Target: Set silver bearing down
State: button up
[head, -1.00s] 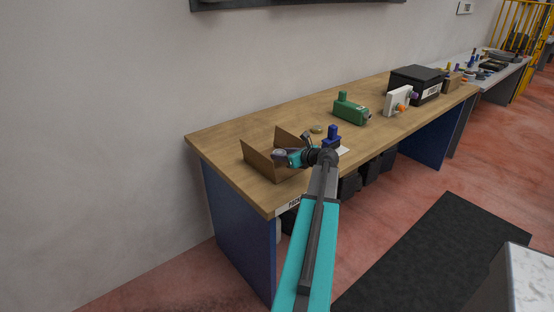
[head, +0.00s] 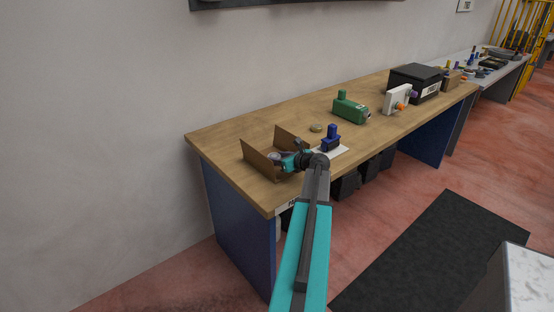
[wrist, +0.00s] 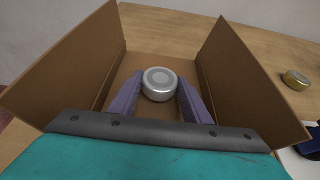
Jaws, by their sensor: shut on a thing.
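The silver bearing (wrist: 158,84) is a short round metal piece between the two purple fingers of my gripper (wrist: 157,98) in the wrist view. My gripper is shut on it, inside the open cardboard box (wrist: 255,80). In the head view, the bearing (head: 274,156) shows small at my gripper (head: 277,158), within the box (head: 258,163) on the wooden bench (head: 230,140). Whether the bearing touches the box floor I cannot tell.
A gold bearing (wrist: 296,79) lies on the bench outside the box. A blue device (head: 331,139) stands on a white sheet close to my arm. A green device (head: 350,108), a white device (head: 396,100) and a black box (head: 416,83) stand farther along.

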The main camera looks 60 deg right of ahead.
jog(key=shift+f, duration=0.3)
jog(key=shift+f, duration=0.1)
jog(key=o, duration=1.2)
jog(key=b+v, duration=0.1)
jog(key=v, duration=1)
jog(key=shift+s+a+r+b, duration=0.2)
jog(key=shift+s+r+b, duration=0.1)
jog(key=shift+b, duration=0.05)
jog(key=shift+s, duration=0.15)
jog(key=shift+r, duration=0.15)
